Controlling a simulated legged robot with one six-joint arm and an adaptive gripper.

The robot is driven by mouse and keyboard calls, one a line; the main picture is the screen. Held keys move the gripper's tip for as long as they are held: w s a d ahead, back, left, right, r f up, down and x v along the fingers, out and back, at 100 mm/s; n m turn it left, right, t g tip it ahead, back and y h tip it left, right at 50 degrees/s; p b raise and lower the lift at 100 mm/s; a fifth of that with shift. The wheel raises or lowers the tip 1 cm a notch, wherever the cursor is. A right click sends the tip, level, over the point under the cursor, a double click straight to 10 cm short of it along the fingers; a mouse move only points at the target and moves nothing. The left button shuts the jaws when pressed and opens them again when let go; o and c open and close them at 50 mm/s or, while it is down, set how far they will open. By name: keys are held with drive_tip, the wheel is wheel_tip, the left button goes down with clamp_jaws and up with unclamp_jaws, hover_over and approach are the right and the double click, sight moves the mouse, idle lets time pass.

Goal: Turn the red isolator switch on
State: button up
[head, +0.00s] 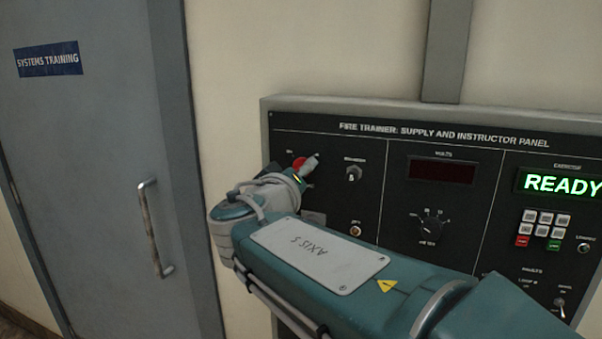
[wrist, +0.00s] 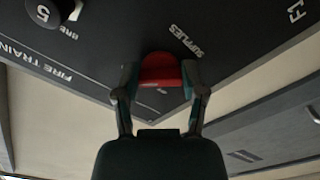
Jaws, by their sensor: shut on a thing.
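The red isolator switch (head: 299,162) is on the upper left of the black supply and instructor panel (head: 385,255). It is partly covered by my gripper in the head view. In the wrist view the red switch (wrist: 160,70) sits between the two fingers of my gripper (wrist: 160,82), one finger on each side. My gripper is shut on the switch. In the head view my gripper (head: 293,171) reaches the panel from the front, and one grey finger shows right of the red. The switch's exact angle cannot be told.
A green display (head: 562,184) reads READY. A grey door (head: 100,140) with a handle (head: 153,228) stands at left.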

drive_tip(key=shift+a+f, duration=0.1)
drive_tip(key=shift+f, duration=0.05)
drive_tip(key=o, duration=1.2)
drive_tip(key=shift+c, duration=0.2)
drive_tip(key=shift+a, duration=0.2)
drive_tip(key=v, duration=1.2)
